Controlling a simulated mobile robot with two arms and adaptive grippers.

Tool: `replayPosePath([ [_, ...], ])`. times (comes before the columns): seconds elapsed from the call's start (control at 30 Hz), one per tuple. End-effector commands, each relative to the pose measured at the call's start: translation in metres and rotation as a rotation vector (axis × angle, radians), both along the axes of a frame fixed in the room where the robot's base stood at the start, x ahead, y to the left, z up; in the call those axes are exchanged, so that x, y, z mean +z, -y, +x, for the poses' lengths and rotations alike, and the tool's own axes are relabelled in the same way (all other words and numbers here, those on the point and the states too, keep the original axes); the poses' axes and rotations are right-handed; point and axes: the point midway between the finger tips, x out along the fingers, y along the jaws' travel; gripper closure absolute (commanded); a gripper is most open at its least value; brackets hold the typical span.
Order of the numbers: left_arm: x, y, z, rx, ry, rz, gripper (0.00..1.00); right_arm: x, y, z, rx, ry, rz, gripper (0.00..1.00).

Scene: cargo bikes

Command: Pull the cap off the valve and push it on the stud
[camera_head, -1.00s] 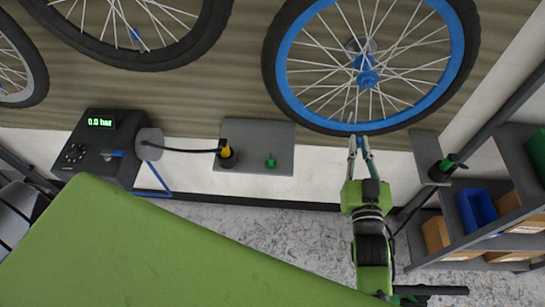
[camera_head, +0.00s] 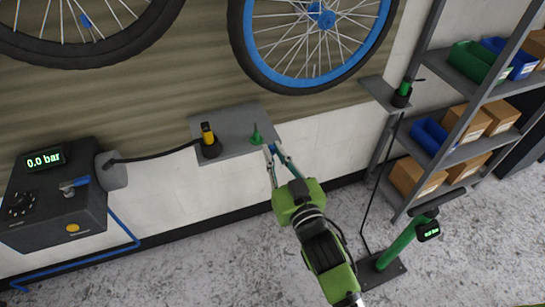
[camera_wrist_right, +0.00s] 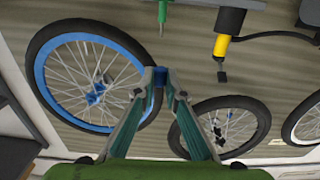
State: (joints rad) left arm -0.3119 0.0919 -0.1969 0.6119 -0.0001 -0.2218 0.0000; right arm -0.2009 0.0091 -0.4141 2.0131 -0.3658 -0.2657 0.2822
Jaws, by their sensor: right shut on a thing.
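My right gripper (camera_head: 271,148) is shut on a small blue cap, which shows between the fingertips in the right wrist view (camera_wrist_right: 159,76). The green stud (camera_head: 257,135) stands on a grey shelf (camera_head: 232,121) on the wall. In the head view the fingertips are just right of the stud and slightly lower. In the right wrist view the stud (camera_wrist_right: 163,15) is at the top, apart from the cap. The blue-rimmed wheel (camera_head: 283,72) hangs above; its valve is too small to make out. My left gripper is not in view.
A yellow-and-black pump head (camera_head: 209,142) stands on the same shelf, left of the stud, with a hose to the grey inflator box (camera_head: 60,190). A green floor pump (camera_head: 397,247) and a rack with bins (camera_head: 470,60) are at the right.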

Motion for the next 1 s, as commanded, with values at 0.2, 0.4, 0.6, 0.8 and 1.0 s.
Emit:
replayPosePath([
  [0.2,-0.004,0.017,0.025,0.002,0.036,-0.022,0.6,-0.001,-0.002,0.007,0.0,0.003,0.0,1.0],
  [0.4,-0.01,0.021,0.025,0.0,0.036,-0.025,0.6,-0.001,-0.008,0.024,0.001,0.004,0.0,1.0],
  [0.6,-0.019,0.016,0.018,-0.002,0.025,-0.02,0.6,-0.001,-0.015,0.044,0.001,0.004,0.0,1.0],
  [0.8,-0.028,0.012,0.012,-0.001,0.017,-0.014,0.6,-0.002,-0.021,0.063,0.001,0.002,0.0,1.0],
  [1.0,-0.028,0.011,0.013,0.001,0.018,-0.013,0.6,0.0,-0.027,0.082,0.001,0.002,0.001,1.0],
])
